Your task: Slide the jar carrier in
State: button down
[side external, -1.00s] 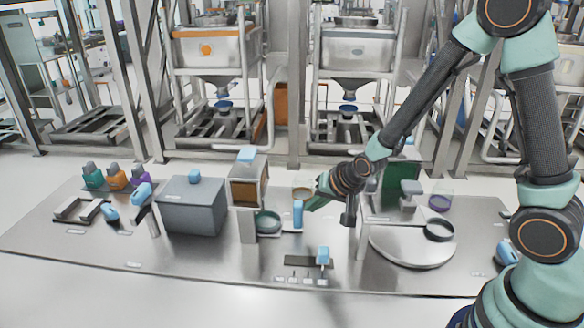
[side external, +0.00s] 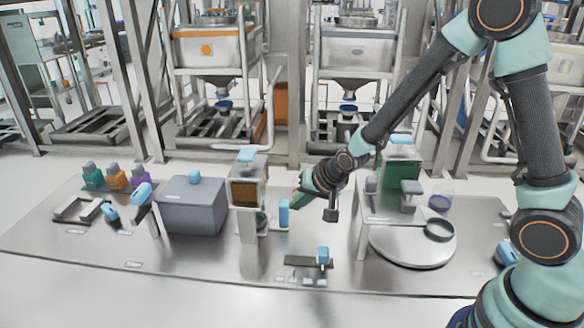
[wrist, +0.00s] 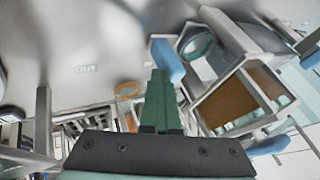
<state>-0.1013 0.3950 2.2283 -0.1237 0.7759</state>
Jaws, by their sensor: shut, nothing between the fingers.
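The jar carrier is a low tray with a blue upright handle (side external: 284,214) at its right end. Its jar with a teal rim (wrist: 197,46) sits at the mouth of a stand with a brown front panel (side external: 244,193); in the side view the stand's post partly hides the jar. My gripper (side external: 297,202) is shut and empty, at the right side of the handle. In the wrist view the closed green fingers (wrist: 160,76) reach up beside the blue handle (wrist: 167,60); touching or just apart, I cannot tell.
A grey box (side external: 192,206) with a blue knob stands left of the stand. A dark plate with a blue knob (side external: 323,256) lies in front. A raised stand with a green panel (side external: 398,173) and a round disc (side external: 412,247) are to the right.

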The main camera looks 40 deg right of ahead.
jog(key=s+d+r+n+g, duration=0.1)
jog(key=s+r+n, duration=0.3)
jog(key=s+r, duration=0.4)
jog(key=s+d+r+n, duration=0.3)
jog(key=s+r, duration=0.6)
jog(key=r, duration=0.1)
jog(key=shift+s+d+n+g+h, duration=0.2)
jog(key=shift+d+n+g+h, duration=0.15)
jog(key=shift+n+g+h, duration=0.05)
